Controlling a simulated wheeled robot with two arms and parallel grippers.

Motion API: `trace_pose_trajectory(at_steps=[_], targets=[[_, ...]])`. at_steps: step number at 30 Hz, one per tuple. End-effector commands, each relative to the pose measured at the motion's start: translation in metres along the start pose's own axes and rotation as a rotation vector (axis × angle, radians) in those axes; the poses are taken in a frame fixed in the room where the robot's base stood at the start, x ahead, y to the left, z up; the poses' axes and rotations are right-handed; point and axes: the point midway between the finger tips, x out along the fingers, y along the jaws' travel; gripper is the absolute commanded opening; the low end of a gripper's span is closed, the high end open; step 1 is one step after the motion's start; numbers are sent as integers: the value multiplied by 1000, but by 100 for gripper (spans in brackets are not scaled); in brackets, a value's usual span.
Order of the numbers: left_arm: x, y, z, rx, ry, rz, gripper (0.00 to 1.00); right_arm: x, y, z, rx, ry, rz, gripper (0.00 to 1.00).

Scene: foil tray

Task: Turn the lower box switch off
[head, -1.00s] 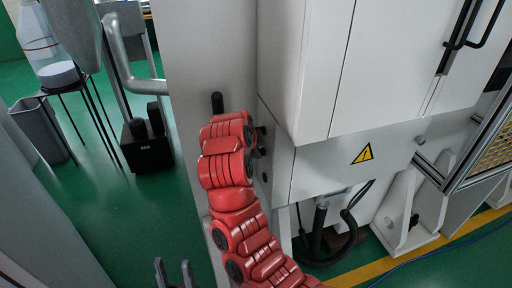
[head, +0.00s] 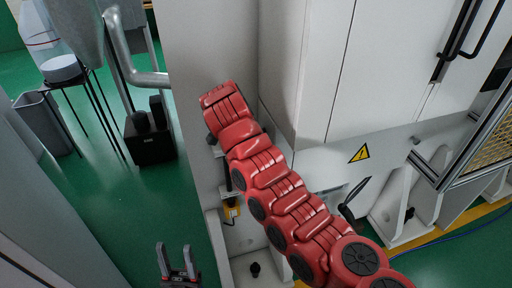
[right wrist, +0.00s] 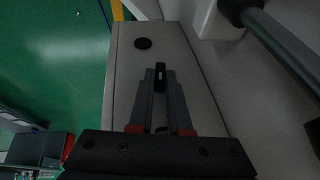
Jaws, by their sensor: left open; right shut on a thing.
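A light grey box panel (right wrist: 180,60) shows in the right wrist view. It bears a round black knob (right wrist: 143,43) and a narrow black switch (right wrist: 160,77) beside it. My right gripper (right wrist: 160,74) is shut on the narrow switch, its fingers on either side. I cannot tell from this view which of the two is lower. In the head view my red right arm covers the side of the box, so its gripper and the switches are hidden there. My left gripper (head: 177,250) is open and empty at the bottom of the head view, apart from the box.
A white cabinet (head: 385,60) with black handles stands right of my arm, with a yellow warning sign (head: 359,153) on the box below it. Green floor is open between.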

Motion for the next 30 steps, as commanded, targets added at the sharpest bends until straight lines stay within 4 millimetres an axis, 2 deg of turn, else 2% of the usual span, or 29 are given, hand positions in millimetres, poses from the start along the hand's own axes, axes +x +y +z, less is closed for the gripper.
trace_pose_trajectory(at_steps=[30], targets=[[3, 0, 0, 0, 0, 0, 50, 2, 1, 2, -33, -1, 72, 0]])
